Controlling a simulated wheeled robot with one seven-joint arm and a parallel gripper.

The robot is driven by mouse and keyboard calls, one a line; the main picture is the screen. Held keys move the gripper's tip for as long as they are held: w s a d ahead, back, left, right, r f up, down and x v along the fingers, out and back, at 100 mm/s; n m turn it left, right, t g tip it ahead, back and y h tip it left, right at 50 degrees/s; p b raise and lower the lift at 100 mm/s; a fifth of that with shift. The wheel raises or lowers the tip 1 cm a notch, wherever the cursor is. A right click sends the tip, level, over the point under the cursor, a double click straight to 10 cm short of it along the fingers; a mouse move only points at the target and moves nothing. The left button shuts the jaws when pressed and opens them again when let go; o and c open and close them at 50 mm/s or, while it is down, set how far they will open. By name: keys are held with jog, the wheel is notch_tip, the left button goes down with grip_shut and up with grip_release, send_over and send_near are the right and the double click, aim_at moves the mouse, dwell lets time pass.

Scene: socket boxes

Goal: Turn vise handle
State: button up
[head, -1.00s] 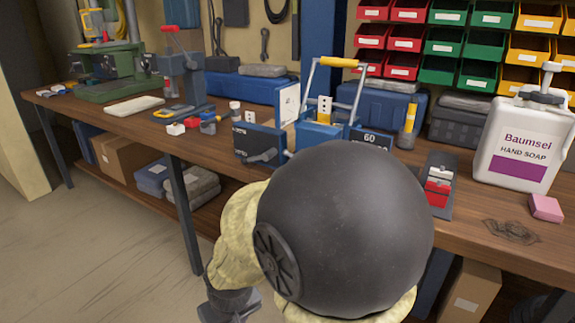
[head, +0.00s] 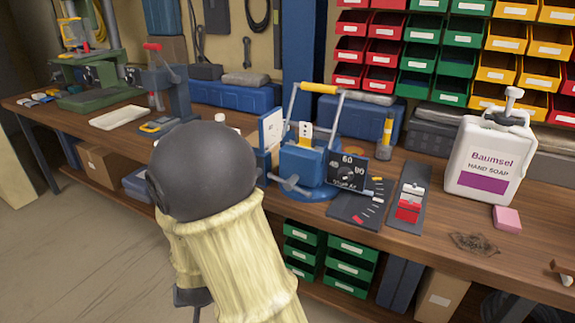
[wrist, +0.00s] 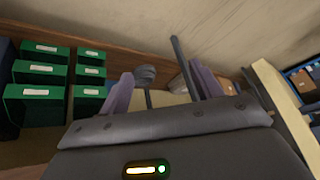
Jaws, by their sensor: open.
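The blue vise (head: 303,163) stands on the workbench, middle of the head view. A grey bar handle (head: 290,185) sticks out at its lower front left, tilted; it appears to be the vise handle. A yellow-gripped bar (head: 320,88) arches above the vise. A dark panel marked 60 and 80 (head: 346,171) is at its right front. My gripper's two purple-grey fingers (wrist: 162,88) are spread apart in the wrist view, with nothing clearly held. The vise does not show there. In the head view my arm stands in front of the bench, left of the vise, and the fingers cannot be made out.
Green drawers (head: 330,258) sit under the bench and also show in the wrist view (wrist: 38,75). A soap bottle (head: 490,160), pink block (head: 507,217) and strip with red parts (head: 408,203) are right of the vise. The floor (head: 70,245) is open at left.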

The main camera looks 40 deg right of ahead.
aim_at(287, 187)
jog(key=s+d+r+m+h+p, duration=0.2)
jog(key=d+r+h+p, duration=0.4)
jog(key=r+p, duration=0.3)
jog(key=s+d+r+m+t+h+p, duration=0.1)
jog(key=s+d+r+m+h+p, duration=0.1)
jog(key=d+r+h+p, duration=0.4)
notch_tip(287, 187, up, 3)
jog(key=h+p, duration=0.3)
jog(key=p, duration=0.1)
jog(key=shift+d, duration=0.4)
jog(key=shift+r, duration=0.1)
jog(key=p+x, duration=0.1)
jog(key=x, duration=0.4)
jog(key=p+x, duration=0.1)
jog(key=x, duration=0.5)
jog(key=p+x, duration=0.1)
jog(key=x, duration=0.5)
jog(key=shift+d+r+p, duration=0.2)
jog(key=shift+r+p, duration=0.1)
jog(key=shift+p, duration=0.05)
jog(key=shift+c, duration=0.3)
jog(key=c, duration=1.3)
